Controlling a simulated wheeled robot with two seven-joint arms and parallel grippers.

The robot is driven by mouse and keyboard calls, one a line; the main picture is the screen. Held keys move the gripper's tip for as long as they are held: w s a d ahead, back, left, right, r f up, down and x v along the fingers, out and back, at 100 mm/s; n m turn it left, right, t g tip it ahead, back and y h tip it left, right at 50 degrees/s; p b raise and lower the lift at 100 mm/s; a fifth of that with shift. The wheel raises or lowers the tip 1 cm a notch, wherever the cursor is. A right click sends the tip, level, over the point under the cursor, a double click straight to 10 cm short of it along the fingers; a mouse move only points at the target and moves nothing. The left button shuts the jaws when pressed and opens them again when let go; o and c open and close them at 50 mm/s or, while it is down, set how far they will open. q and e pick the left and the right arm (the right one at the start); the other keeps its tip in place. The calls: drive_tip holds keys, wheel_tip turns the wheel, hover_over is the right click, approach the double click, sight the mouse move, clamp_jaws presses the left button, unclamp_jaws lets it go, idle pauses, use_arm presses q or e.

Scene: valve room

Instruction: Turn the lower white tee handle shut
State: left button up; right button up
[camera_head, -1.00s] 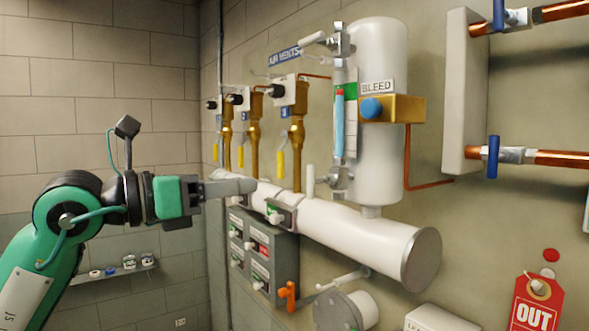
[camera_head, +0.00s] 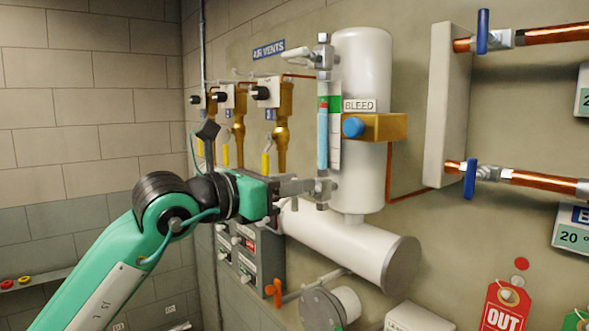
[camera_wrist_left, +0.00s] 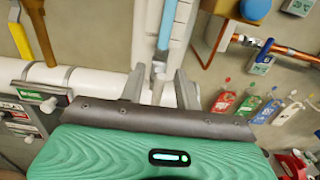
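The sight glass with blue liquid (camera_head: 322,138) stands left of the white vessel (camera_head: 361,75), with a metal valve fitting (camera_head: 324,190) at its foot. In the head view my left gripper (camera_head: 297,188) is at this lower fitting and hides much of it. I cannot make out the lower white handle there. In the wrist view my left gripper (camera_wrist_left: 160,88) has its fingers apart. The lower fitting (camera_wrist_left: 158,72) shows between them. I cannot tell whether either finger touches it. An upper fitting (camera_head: 324,57) tops the glass. My right gripper is out of view.
A thick white pipe (camera_head: 340,245) runs below the fitting. A brass block with a blue knob (camera_head: 353,127) is to the right. Brass air vents (camera_head: 281,135) with yellow handles are to the left. An orange-handled valve (camera_head: 275,292) is lower down.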

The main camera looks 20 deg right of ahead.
use_arm(q)
drive_tip(key=shift+w+d, duration=0.15)
drive_tip(key=shift+d, duration=0.3)
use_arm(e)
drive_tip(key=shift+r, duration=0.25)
use_arm(q)
drive_tip(key=shift+c, duration=0.2)
clamp_jaws()
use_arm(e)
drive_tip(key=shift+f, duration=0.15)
